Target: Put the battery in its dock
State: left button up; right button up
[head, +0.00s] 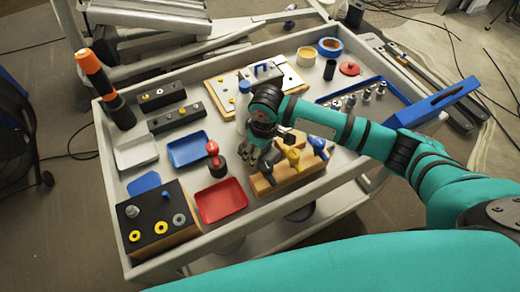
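I cannot tell for sure which thing is the battery or which is its dock. A small black cylinder (330,69) stands upright near the back of the tray table. Two long black blocks (161,96) with small fittings on top lie at the back left. My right gripper (259,167) points down over the middle of the table, beside a wooden block (292,176) with yellow, blue and dark handles. Its fingers are dark and small, and whether they hold anything is unclear. My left gripper is not in view.
An orange-and-black tool (98,80) stands tall at the left edge. A blue tray (188,149), a red tray (221,200), a red-and-black item (216,160) and a black-topped box (156,217) fill the near left. A blue tray of sockets (393,105) lies right. The tray table (283,212) has a raised rim.

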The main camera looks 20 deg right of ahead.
jog(key=o, duration=1.1)
jog(key=shift+c, duration=0.2)
